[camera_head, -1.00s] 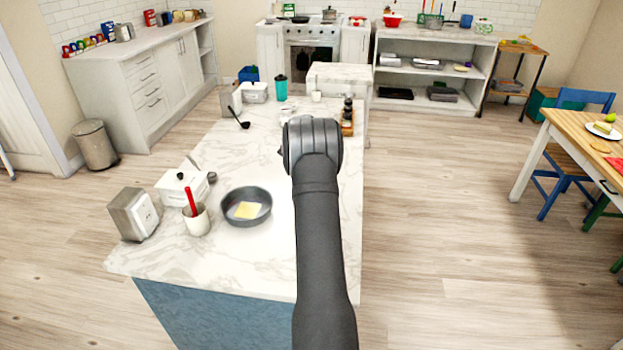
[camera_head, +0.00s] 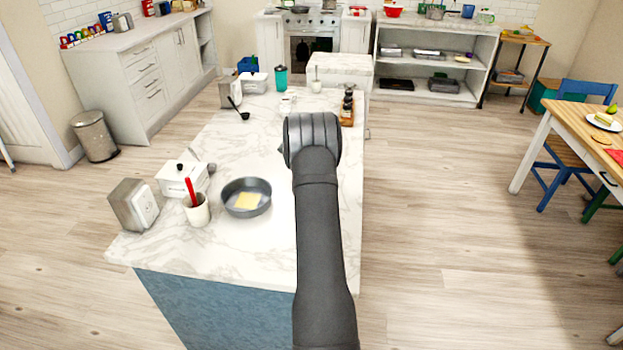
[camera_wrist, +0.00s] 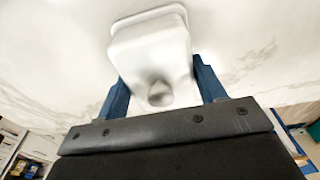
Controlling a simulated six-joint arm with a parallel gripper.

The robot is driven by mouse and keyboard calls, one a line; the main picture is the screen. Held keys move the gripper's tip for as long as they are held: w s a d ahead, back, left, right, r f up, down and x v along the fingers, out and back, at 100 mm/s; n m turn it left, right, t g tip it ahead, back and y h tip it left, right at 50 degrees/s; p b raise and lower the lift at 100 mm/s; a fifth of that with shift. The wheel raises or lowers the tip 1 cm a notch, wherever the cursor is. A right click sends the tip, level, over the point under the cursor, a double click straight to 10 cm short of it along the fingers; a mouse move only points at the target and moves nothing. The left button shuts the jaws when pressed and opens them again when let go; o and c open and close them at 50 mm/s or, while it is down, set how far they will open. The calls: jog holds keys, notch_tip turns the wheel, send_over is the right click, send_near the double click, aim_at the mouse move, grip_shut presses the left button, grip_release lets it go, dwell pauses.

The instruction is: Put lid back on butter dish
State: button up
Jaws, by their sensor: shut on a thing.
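In the wrist view, my gripper (camera_wrist: 163,95) has its two blue fingers on either side of a white, rounded box-shaped piece with a greyish knob, which looks like the butter dish lid (camera_wrist: 150,42). The gripper is shut on it, over the pale marble surface. In the head view, my dark arm and wrist hide the fingers and the held piece. A small whitish item (camera_head: 287,104) shows just beyond my wrist; I cannot tell whether it is the butter dish base.
The marble island (camera_head: 270,265) holds a dark pan (camera_head: 246,208) with a yellow slice, a cup (camera_head: 197,212) with a red handle, a metal dispenser (camera_head: 133,205) and a white knobbed box (camera_head: 180,181). Bottles (camera_head: 347,108) stand near its right edge. The island's near right is clear.

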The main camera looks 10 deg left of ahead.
jog(key=o, duration=1.3)
jog(key=shift+r, duration=0.15)
jog(key=shift+r, duration=3.4)
grip_shut()
jog(key=shift+f, duration=0.2)
jog(key=shift+f, duration=0.9)
